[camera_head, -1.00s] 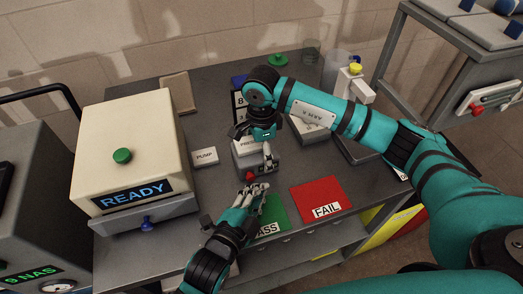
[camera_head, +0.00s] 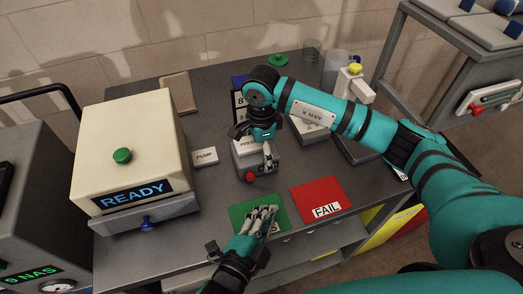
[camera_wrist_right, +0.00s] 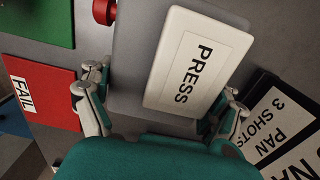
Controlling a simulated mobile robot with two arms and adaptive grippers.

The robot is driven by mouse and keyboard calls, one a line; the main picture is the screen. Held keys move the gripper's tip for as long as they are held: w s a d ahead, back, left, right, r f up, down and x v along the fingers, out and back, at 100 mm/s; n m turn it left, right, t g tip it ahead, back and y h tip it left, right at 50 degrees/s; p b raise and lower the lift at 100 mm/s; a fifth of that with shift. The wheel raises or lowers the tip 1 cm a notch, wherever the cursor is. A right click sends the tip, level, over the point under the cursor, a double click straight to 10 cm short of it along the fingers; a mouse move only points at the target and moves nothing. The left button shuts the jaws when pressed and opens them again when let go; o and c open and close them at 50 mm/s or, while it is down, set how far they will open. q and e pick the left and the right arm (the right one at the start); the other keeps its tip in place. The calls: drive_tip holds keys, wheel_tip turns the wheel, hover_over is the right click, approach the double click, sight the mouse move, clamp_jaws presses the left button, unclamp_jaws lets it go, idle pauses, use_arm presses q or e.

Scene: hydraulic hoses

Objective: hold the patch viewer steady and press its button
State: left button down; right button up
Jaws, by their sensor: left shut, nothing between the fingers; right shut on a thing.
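The patch viewer (camera_head: 243,160) is a small grey box with a white PRESS plate and a red button (camera_head: 249,177) on its near side. In the right wrist view, the PRESS plate (camera_wrist_right: 198,62) fills the middle, and the red button (camera_wrist_right: 104,11) shows at the top left. My right gripper (camera_head: 266,150) comes from above and is shut on the viewer, a finger on each side of it. My left gripper (camera_head: 262,211) is shut and empty over the green PASS mat (camera_head: 240,212), apart from the viewer and its button.
A red FAIL mat (camera_head: 318,193) lies to the right. A cream machine with a READY display (camera_head: 135,195) stands at the left. A PUMP label (camera_head: 205,156) lies between it and the viewer. A board with black lettering (camera_wrist_right: 280,130) stands close beside the viewer.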

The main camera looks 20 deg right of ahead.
use_arm(q)
drive_tip(key=shift+s, duration=0.1)
use_arm(e)
drive_tip(key=o, duration=1.2)
